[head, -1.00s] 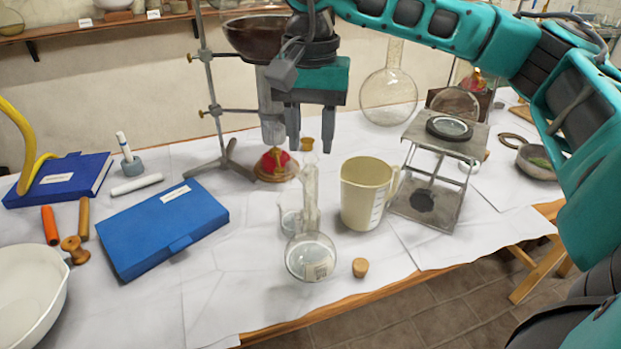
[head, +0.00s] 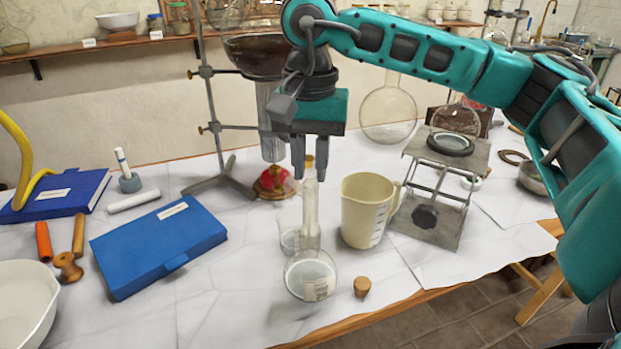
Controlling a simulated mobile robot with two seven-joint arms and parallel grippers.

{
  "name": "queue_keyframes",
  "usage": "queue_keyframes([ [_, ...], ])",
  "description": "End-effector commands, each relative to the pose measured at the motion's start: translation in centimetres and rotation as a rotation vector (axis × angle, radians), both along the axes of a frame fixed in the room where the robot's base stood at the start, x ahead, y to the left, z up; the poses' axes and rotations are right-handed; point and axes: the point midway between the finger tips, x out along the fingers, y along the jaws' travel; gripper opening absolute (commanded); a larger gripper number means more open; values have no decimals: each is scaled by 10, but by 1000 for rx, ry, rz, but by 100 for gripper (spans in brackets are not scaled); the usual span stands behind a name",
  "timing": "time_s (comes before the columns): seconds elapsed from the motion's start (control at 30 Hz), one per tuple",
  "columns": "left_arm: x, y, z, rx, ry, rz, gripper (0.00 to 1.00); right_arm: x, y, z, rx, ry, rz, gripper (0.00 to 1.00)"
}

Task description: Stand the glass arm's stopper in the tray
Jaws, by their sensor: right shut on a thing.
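My right gripper (head: 310,172) points down over the long-necked round glass flask (head: 311,275) in the middle of the table. Its fingers are shut on the small tan stopper (head: 309,160) at the top of the flask's neck. The stopper still appears to be at the neck's mouth; I cannot tell whether it is seated or lifted slightly. I cannot make out a tray in this view. My left gripper is not in view.
A cream measuring jug (head: 366,210) stands close to the right of the flask, and a loose cork (head: 362,286) lies by the table's front edge. A metal stand (head: 438,190) is further right. A blue case (head: 158,248) lies left. A retort stand (head: 215,130) rises behind.

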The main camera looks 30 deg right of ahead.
Motion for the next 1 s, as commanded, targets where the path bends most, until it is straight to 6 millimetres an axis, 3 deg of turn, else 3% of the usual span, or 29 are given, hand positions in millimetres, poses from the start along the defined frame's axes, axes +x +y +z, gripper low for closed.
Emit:
queue_keyframes([
  [0.2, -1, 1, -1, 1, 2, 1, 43, 0, 0, 0, 0, 0, 0, 0],
  [1.0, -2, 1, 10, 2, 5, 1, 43, 0, 0, 16, 1, -1, 0, 0],
])
